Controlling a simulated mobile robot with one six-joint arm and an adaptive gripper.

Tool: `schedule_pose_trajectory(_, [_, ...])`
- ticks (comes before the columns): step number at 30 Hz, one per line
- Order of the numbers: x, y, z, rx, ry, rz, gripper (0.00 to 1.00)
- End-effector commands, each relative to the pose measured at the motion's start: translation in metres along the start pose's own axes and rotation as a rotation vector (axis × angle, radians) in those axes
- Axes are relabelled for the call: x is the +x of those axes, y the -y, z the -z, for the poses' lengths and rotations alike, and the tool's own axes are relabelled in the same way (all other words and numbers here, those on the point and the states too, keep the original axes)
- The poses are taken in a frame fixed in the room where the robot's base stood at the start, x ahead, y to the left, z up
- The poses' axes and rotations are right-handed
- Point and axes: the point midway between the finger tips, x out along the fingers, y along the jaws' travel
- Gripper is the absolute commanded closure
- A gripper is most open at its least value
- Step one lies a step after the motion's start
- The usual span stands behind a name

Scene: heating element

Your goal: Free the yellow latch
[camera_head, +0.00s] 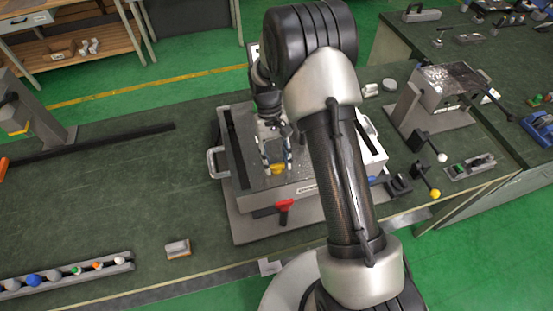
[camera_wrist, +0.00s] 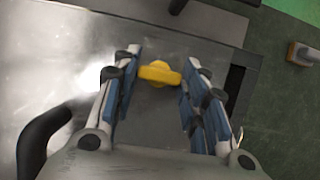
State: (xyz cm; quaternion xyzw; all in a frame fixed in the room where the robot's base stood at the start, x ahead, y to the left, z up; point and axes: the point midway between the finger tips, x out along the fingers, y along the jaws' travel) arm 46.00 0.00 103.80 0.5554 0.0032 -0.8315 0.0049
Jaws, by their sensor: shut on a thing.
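The yellow latch (camera_head: 277,170) is a small yellow wing-shaped knob on the top plate of the grey metal box (camera_head: 247,160) in the middle of the bench. In the wrist view the latch (camera_wrist: 160,73) lies across the space between my two blue-padded fingers, with a second yellow lobe behind it. My gripper (camera_head: 275,163) points down at the plate and is shut on the latch. It shows large in the wrist view (camera_wrist: 158,85). The exact contact of the pads is hard to see. My arm hides the right part of the box top.
A red-handled lever (camera_head: 284,206) sits at the box front, and a metal side handle (camera_head: 213,163) at its left. Black levers with a white knob (camera_head: 442,158) and a yellow knob (camera_head: 435,194) stand at right. The bench left of the box is mostly clear.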

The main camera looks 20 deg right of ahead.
Motion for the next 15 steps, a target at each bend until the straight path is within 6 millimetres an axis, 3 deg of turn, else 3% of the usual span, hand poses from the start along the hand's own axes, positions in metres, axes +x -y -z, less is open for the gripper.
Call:
schedule_pose_trajectory(11, [-0.0002, 0.0, 0.0003, -0.006, -0.001, -0.002, 0.84])
schedule_pose_trajectory(12, [-0.0001, 0.0, 0.0003, -0.006, -0.001, -0.002, 0.58])
schedule_pose_trajectory(15, [-0.0001, 0.0001, 0.0002, -0.005, -0.001, -0.002, 0.51])
